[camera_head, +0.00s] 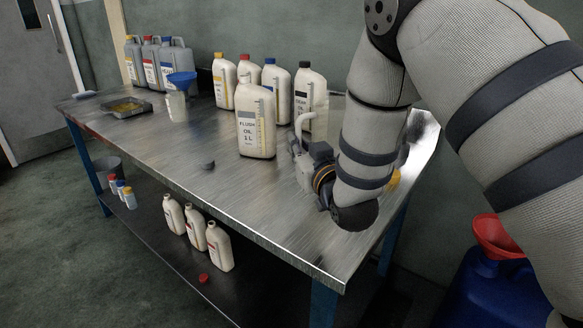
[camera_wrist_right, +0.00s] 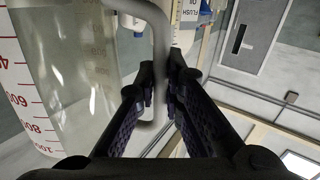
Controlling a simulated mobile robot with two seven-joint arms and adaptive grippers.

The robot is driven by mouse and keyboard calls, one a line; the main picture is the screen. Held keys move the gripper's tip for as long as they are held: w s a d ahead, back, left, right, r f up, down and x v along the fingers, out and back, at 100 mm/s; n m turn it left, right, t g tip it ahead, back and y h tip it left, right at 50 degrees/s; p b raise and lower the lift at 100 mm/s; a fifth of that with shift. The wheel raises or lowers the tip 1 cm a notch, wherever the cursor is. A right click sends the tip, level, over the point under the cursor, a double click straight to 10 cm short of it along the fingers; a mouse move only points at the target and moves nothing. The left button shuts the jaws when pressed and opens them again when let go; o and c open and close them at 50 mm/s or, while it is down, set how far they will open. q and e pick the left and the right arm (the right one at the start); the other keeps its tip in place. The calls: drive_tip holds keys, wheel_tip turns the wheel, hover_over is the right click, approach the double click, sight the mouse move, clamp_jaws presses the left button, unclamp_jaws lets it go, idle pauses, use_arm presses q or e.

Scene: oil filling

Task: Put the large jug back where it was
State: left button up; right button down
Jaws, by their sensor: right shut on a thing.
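The large jug (camera_wrist_right: 70,85) is a clear measuring jug with red marks, upright-looking at the left of the right wrist view. Its pale curved handle (camera_wrist_right: 160,60) runs between the fingers of my right gripper (camera_wrist_right: 160,88). My right gripper is shut on this handle. My arm hides most of the jug body in the head view, and I cannot tell whether its base touches the bench. My left gripper is not in view.
A white flush-oil bottle (camera_head: 255,130) stands close left of the gripper, with several bottles behind it. A dark cap (camera_head: 208,165) lies on the bench. A blue funnel (camera_head: 181,80), a shallow tray (camera_head: 128,108) and grey cans (camera_head: 174,65) stand farther left. The front middle is clear.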

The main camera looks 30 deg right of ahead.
drive_tip(key=f, duration=0.1)
drive_tip(key=w+f, duration=0.1)
drive_tip(key=f, duration=0.1)
drive_tip(key=f+b, duration=0.1)
drive_tip(key=f, duration=0.1)
drive_tip(key=shift+w+a, duration=0.1)
drive_tip(key=shift+w, duration=0.3)
drive_tip(key=shift+r, duration=0.15)
drive_tip(key=c, duration=2.1)
unclamp_jaws()
drive_tip(key=shift+f, duration=0.2)
drive_tip(key=o, duration=0.4)
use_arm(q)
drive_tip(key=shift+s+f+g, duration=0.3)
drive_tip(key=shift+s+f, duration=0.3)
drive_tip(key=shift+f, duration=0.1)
